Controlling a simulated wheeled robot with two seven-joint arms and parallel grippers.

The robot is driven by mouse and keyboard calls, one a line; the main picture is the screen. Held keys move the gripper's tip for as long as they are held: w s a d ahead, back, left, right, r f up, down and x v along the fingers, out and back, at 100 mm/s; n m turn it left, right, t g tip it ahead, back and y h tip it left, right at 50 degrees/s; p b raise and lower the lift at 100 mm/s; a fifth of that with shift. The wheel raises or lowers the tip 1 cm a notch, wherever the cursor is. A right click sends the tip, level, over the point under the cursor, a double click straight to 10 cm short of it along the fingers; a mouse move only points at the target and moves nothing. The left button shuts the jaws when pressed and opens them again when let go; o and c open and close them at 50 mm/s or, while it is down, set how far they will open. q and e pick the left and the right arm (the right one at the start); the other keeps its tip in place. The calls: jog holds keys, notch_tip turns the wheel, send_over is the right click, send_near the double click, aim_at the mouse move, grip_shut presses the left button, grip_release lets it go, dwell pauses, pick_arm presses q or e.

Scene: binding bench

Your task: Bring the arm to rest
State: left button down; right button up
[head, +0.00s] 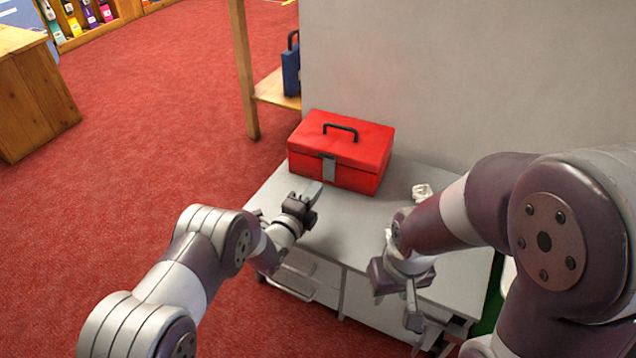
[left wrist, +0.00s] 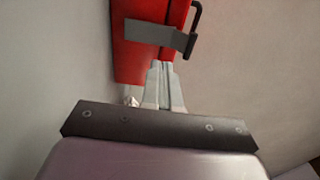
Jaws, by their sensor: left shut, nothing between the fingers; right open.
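My left gripper (head: 312,191) is over the grey bench top, just in front of the red toolbox (head: 341,150). Its fingers are shut with nothing between them; they also show shut in the left wrist view (left wrist: 162,85), pointing at the toolbox front (left wrist: 150,45). I cannot tell whether the fingertips touch the box. The toolbox is closed, with a black handle on its lid and a grey latch on its front. My right gripper (head: 413,308) hangs open and empty over the front right of the bench (head: 350,231).
A small white item (head: 421,190) lies on the bench right of the toolbox, partly near my right arm. A pale wall stands behind. A wooden shelf (head: 275,90) holds a blue case (head: 291,70) at the back left. Open red carpet (head: 150,130) lies to the left.

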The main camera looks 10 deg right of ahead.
pick_arm(q)
jog(key=p+v, duration=0.1)
jog(key=v, duration=0.1)
jog(key=p+v, duration=0.1)
jog(key=v, duration=0.2)
jog(key=shift+r, duration=0.25)
jog(key=shift+s+a+f, duration=0.15)
jog(key=shift+s+a, duration=0.2)
jog(key=shift+s, duration=0.1)
jog(key=a+r+n+g+y+p, duration=0.4)
jog(key=a+r+n+y+p, duration=0.25)
jog(key=a+r+n, duration=0.55)
jog(key=s+a+r+n+g+y+p, duration=0.1)
jog(key=s+a+r+n+g, duration=0.2)
jog(key=s, duration=0.5)
jog(key=s+a+r+n+g+y+p, duration=0.1)
jog(key=s+a+n+g+y, duration=0.1)
jog(key=s+a+n, duration=0.45)
jog(key=s+a+r+n+g+y+p, duration=0.1)
jog(key=s+a+r+n+g+p, duration=0.15)
jog(key=s, duration=0.65)
notch_tip(320, 180, up, 38)
jog(key=s+n+g+p, duration=0.1)
jog(key=s+p, duration=0.1)
jog(key=p, duration=3.4)
jog(key=shift+s+d+f+p, duration=0.2)
jog(key=shift+s+d+p, duration=0.05)
jog(key=shift+d+p, duration=0.1)
